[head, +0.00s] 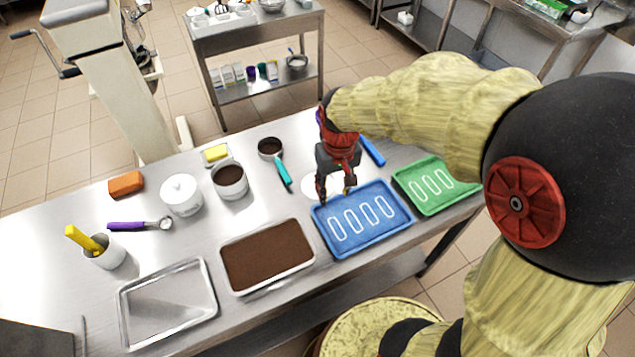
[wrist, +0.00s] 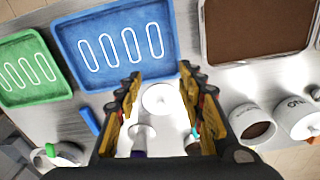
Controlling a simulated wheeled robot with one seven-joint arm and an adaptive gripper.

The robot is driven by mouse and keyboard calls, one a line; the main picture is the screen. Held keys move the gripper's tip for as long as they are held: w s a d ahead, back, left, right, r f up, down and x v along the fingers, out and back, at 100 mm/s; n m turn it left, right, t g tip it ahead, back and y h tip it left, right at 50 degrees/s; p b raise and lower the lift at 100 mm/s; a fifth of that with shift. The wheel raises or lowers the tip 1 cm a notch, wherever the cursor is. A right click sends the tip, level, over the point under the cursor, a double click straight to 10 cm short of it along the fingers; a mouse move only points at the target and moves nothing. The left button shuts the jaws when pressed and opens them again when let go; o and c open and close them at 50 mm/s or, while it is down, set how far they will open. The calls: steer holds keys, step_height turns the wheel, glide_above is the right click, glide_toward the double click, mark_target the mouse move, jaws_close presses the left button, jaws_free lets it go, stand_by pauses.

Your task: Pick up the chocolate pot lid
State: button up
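A flat white round lid (head: 311,187) lies on the steel table, just left of the blue tray and partly hidden by my gripper. In the wrist view, the lid (wrist: 158,100) shows with its small knob between my fingers. My gripper (head: 335,188) points down over it with its fingers apart; in the wrist view, the gripper (wrist: 160,103) is open and empty. Whether the fingers reach down to the lid's height I cannot tell. The uncovered white pot of chocolate (head: 230,183) stands to the left and also shows in the wrist view (wrist: 254,128).
A blue tray (head: 340,245) with white outlines sits close by the gripper, with a green tray (head: 428,203) to its right. A brown-filled tray (head: 266,256) is in front.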

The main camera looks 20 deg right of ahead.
steer(key=w+f+t, duration=0.1)
steer(key=w+f, duration=0.2)
steer(key=w, duration=0.4)
steer(key=w+f, duration=0.4)
steer(key=w, duration=0.3)
steer(key=f, duration=0.4)
steer(key=f+b, duration=0.1)
steer(key=f, duration=0.2)
steer(key=shift+w+d+f, duration=0.1)
steer(key=shift+w+d, duration=0.05)
steer(key=shift+w, duration=0.2)
steer(key=c, duration=0.3)
steer(key=c, duration=0.6)
